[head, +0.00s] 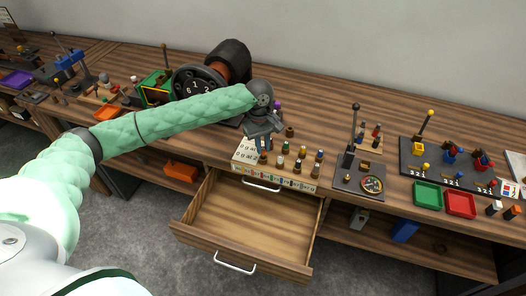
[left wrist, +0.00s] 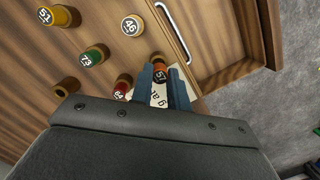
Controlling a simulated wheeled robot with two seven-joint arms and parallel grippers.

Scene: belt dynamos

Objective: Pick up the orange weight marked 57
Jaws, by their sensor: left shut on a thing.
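My left gripper (head: 263,146) reaches down over the row of small weights at the bench's front edge. In the left wrist view its two blue-grey fingers (left wrist: 162,77) are shut on an orange and dark weight (left wrist: 160,68). Only part of this weight's number shows, a 5; the rest is hidden by a finger. In the head view the gripper hides most of it. My right gripper is not in view.
An open, empty wooden drawer (head: 250,215) juts out below the weights. A white lettered card (head: 247,150) lies by the gripper. A large dial machine (head: 195,85) stands behind at left, a lever panel (head: 360,178) at right.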

